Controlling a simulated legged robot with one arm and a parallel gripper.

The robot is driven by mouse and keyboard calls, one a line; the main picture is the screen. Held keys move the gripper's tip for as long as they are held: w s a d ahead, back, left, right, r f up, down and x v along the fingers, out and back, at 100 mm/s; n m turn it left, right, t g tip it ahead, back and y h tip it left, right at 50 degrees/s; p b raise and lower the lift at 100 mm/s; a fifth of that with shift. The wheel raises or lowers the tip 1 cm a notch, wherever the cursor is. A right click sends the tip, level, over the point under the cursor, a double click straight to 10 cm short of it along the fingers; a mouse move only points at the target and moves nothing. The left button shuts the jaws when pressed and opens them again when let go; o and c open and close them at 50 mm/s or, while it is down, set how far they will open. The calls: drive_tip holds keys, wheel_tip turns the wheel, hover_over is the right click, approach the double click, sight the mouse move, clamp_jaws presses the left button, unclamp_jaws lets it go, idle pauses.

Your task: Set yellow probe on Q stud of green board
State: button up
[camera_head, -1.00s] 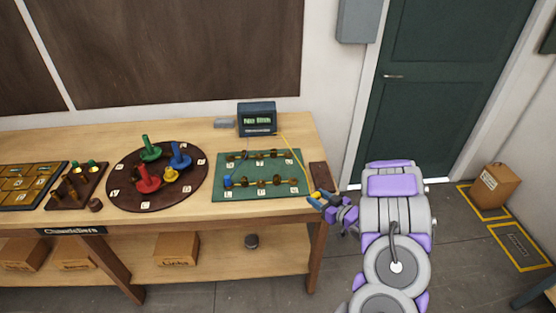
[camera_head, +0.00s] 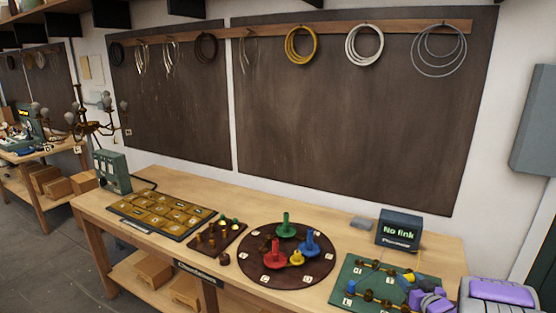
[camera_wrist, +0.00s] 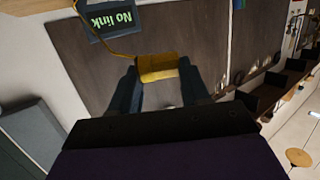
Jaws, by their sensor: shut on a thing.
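The green board (camera_head: 345,273) lies on the right end of the bench, with two rows of brass studs and small white letter tags. I cannot read which tag is Q. A blue probe (camera_head: 350,286) stands at the board's left side. My gripper (camera_head: 418,288) is at the board's right side in the head view, partly covering it. The yellow probe (camera_wrist: 157,67) is between its fingers in the wrist view, with a yellow cable running from it towards the meter. My gripper (camera_wrist: 160,78) is shut on this probe. Whether the probe touches a stud cannot be told.
The meter (camera_head: 398,229) behind the board reads "No link". A round dark board (camera_head: 257,276) with coloured pegs lies left of the green board. A small rack (camera_head: 214,243) and a gold-tiled tray (camera_head: 150,218) are further left. A grey box is on the wall.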

drive_tip(key=w+a+r, duration=0.4)
drive_tip(key=a+r, duration=0.1)
drive_tip(key=a, duration=0.2)
drive_tip(key=w+a+r, duration=0.5)
drive_tip(key=a, duration=0.2)
drive_tip(key=a+r, duration=0.4)
drive_tip(key=a, duration=0.5)
drive_tip(key=a+r, duration=0.4)
drive_tip(key=a, duration=0.5)
drive_tip(key=s+f, duration=0.3)
drive_tip(key=f, duration=0.4)
drive_tip(key=s+f, duration=0.4)
drive_tip(key=f, duration=0.4)
drive_tip(key=shift+a+f, duration=0.15)
drive_tip(key=shift+a, duration=0.15)
